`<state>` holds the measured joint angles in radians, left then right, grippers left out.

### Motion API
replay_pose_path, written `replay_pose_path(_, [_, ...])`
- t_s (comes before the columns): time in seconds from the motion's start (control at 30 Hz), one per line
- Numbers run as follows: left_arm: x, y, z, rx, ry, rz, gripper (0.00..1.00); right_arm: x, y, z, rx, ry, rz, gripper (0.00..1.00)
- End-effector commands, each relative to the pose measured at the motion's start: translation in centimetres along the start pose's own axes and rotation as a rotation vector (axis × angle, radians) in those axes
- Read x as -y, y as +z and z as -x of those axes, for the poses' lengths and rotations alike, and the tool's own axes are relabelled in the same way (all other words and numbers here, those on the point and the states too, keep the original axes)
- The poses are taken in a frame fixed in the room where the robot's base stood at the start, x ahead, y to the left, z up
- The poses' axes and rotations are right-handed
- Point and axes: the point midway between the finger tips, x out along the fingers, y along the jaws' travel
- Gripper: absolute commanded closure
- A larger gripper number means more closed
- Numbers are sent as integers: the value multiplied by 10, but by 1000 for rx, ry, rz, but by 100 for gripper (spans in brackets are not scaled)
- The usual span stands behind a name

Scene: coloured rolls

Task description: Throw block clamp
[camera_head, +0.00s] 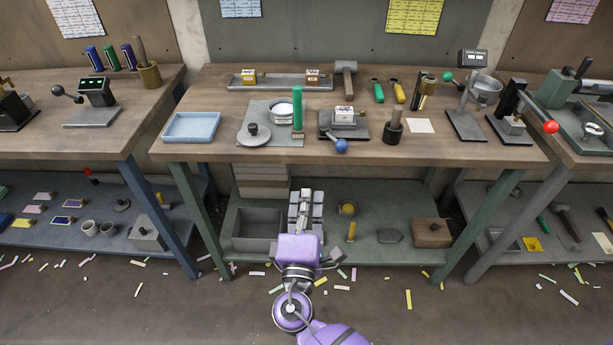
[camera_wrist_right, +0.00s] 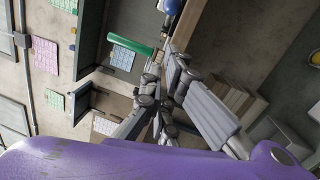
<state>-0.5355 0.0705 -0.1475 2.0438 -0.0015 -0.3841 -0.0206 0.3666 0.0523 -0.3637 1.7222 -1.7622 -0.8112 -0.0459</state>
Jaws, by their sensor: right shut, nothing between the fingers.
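The block clamp (camera_head: 328,130) sits near the front edge of the middle bench, a dark base with a pale labelled block (camera_head: 344,115) on it. Its blue ball knob (camera_head: 341,146) is at the bench's front edge and also shows at the top of the wrist view (camera_wrist_right: 171,6). My right gripper (camera_head: 306,194), on a purple wrist, is in front of the bench, below and left of the knob in the picture. It is shut, empty and apart from the knob. Its fingers also show in the wrist view (camera_wrist_right: 166,88). My left gripper is not in view.
A blue tray (camera_head: 192,127) is farther left. The bench edge and lower shelf (camera_head: 380,215) are near my arm.

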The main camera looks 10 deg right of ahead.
Motion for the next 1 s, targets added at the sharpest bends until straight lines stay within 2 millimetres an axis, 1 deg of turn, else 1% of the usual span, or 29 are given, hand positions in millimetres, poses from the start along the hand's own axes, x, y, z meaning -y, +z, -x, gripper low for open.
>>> replay_pose_path(0.03, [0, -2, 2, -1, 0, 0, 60, -3, 0, -8, 0, 4, 0, 100])
replay_pose_path(0.17, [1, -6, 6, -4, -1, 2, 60, -4, 0, -33, 1, 4, -2, 100])
replay_pose_path(0.23, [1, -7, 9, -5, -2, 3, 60, -6, 0, -48, 0, 5, -2, 100])
replay_pose_path(0.4, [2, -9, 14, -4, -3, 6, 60, -4, 0, -85, 0, 3, -3, 100])
replay_pose_path(0.47, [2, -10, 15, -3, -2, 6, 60, -4, 0, -96, -1, 2, -3, 100])
replay_pose_path(0.5, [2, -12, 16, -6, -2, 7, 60, -3, 6, -101, 0, 1, -1, 100])
replay_pose_path(0.6, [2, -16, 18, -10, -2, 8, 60, -4, 17, -111, 1, 2, -3, 100])
replay_pose_path(0.7, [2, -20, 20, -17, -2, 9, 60, -2, 23, -117, -1, 0, -2, 100])
replay_pose_path(0.83, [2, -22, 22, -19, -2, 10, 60, -1, 28, -121, -1, -1, -4, 100])
replay_pose_path(1.0, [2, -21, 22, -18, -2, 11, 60, 0, 28, -121, -1, -2, -4, 100])
